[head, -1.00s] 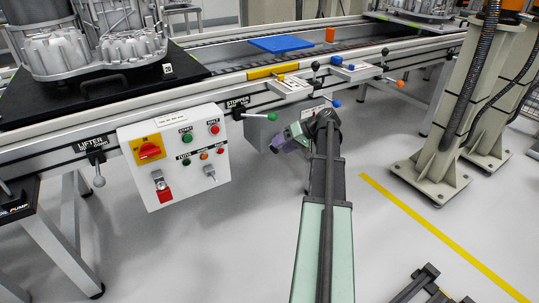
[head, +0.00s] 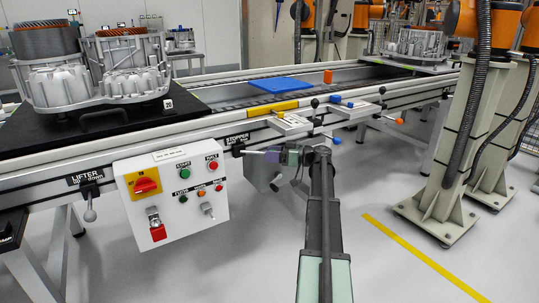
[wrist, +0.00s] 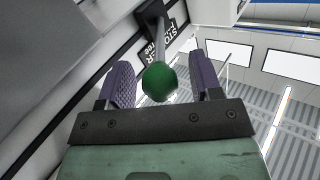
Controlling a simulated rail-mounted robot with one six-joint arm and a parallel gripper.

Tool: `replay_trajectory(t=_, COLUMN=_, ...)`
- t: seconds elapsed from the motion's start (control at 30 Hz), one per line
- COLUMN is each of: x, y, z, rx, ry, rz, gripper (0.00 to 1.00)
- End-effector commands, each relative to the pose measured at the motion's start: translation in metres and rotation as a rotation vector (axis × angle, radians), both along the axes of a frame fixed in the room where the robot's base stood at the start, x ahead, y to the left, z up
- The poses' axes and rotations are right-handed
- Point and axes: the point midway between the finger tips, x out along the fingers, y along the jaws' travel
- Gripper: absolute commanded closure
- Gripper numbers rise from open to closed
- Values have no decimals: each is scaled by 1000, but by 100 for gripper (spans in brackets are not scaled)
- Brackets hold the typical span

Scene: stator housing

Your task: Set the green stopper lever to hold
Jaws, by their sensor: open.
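The stopper lever (head: 252,152) sticks out to the right from its black pivot under the STOPPER label (head: 237,139) on the conveyor's side rail. Its green ball knob (wrist: 160,82) shows clearly in the wrist view, between the two purple fingers of my gripper (wrist: 163,78). The fingers stand apart with a visible gap on each side of the ball. In the head view my gripper (head: 277,155) is at the lever's end and hides the green ball. The label's small position words are partly covered in the wrist view.
A white control box (head: 172,185) with buttons and a red-yellow switch hangs left of the lever. The lifter lever (head: 90,207) is farther left. Small levers with blue and orange knobs (head: 399,121) line the rail at right. The floor in front is clear.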

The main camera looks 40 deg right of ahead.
Motion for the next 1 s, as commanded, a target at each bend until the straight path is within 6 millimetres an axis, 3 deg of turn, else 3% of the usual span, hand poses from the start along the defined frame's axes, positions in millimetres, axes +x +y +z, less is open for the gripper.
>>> replay_trajectory(t=0.33, x=8, y=7, z=0, rx=0, ry=0, rz=0, gripper=41)
replay_trajectory(t=0.7, x=8, y=6, z=0, rx=1, ry=1, rz=0, gripper=98)
replay_trajectory(t=1.0, x=2, y=2, z=0, rx=0, ry=1, rz=-24, gripper=100)
